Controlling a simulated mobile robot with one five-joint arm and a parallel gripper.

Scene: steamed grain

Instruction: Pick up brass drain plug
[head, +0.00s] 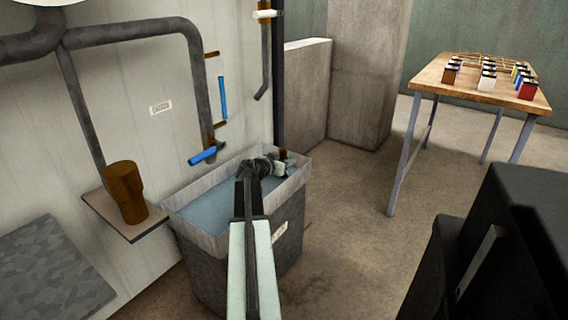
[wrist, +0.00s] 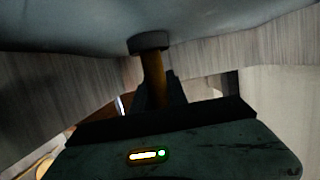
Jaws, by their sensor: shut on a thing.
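The brass drain plug (wrist: 153,68) shows in the wrist view as a brass-brown stem with a wide dark end (wrist: 150,41). My gripper (wrist: 157,92) is shut on the stem; the dark end points away from the jaws, against a blue-grey surface. In the head view my gripper (head: 278,168) is at the far right part of the open grey tub (head: 187,237), near its rim. The plug is mostly hidden there behind my wrist and is hard to make out. I cannot tell whether its dark end touches anything.
The tub holds bluish water (head: 205,200). Left of it a brown cylinder (head: 124,190) stands on a wall shelf (head: 97,204). Pipes and blue-handled tools are on the wall. A wooden table (head: 428,78) with small coloured boxes stands at the right, beyond open floor.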

